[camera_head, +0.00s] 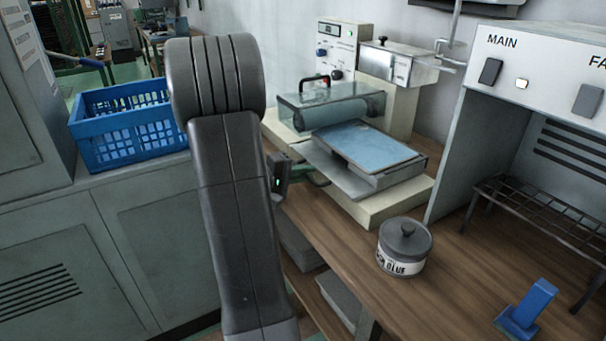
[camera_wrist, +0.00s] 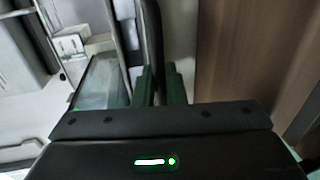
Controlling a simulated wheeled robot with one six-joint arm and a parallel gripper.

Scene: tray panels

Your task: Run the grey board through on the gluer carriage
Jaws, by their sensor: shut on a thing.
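The gluer (camera_head: 396,195) has a cream body and stands on the wooden bench. My gripper (camera_head: 309,171) is at the carriage's left front side, partly hidden behind my dark arm. In the wrist view my gripper (camera_wrist: 160,85) has its green-padded fingers closed around a dark bar (camera_wrist: 153,35), apparently the carriage handle. The fingers hide where the bar joins the carriage.
A glue pot (camera_head: 404,252) stands on the bench in front of the gluer. A blue block-like stand (camera_head: 528,309) sits at front right. A grey cabinet labelled MAIN (camera_head: 540,55) with a wire rack (camera_head: 545,205) bounds the right. A blue crate (camera_head: 122,125) stands at left.

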